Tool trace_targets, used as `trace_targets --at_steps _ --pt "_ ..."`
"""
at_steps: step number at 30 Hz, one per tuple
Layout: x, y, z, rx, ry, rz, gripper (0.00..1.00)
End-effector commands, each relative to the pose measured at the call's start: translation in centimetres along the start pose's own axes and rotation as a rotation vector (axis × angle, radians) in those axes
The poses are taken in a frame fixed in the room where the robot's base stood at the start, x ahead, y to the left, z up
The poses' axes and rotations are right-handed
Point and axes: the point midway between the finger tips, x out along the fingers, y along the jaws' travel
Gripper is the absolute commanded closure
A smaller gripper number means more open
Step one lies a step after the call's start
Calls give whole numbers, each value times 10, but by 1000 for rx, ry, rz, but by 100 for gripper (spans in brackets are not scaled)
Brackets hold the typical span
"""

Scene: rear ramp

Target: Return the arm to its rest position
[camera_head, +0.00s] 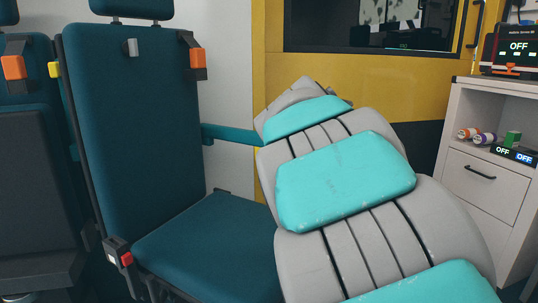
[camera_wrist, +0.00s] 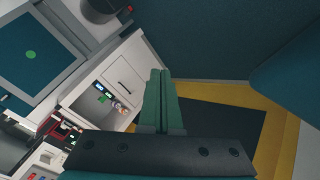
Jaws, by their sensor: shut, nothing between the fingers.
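My arm (camera_head: 345,180), grey with turquoise pads, rises from the lower right to the middle of the head view, in front of the seat and the yellow wall. Its far end is turned away and my gripper does not show there. In the wrist view my gripper (camera_wrist: 160,74) has its two green fingers together, with nothing between them. The fingers touch nothing that I can see.
A teal seat (camera_head: 205,245) with a tall backrest (camera_head: 135,130) stands left of my arm. At right is a white cabinet (camera_head: 489,187) with small items on its shelf and a device (camera_head: 514,50) reading OFF on top. The wrist view shows the cabinet (camera_wrist: 124,72) tilted.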

Motion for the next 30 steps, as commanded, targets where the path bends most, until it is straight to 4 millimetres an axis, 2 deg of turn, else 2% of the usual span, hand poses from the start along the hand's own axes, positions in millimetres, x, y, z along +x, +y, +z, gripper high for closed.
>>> trace_targets --at_steps 1,5,6,12,15,18,24,29,30 --pt "9 10 28 -13 -56 -28 100" --pt "26 22 100 -66 -189 -118 100" --pt "31 23 124 -86 -229 -151 100" --pt "35 14 236 -187 -391 -330 100" --pt "33 6 278 -233 -442 -404 100" --pt "29 -1 312 -269 -479 -462 100" --pt "19 -12 365 -332 -530 -556 100" --pt "11 -20 404 -381 -567 -624 100" --pt "4 -17 403 -386 -568 -631 100"
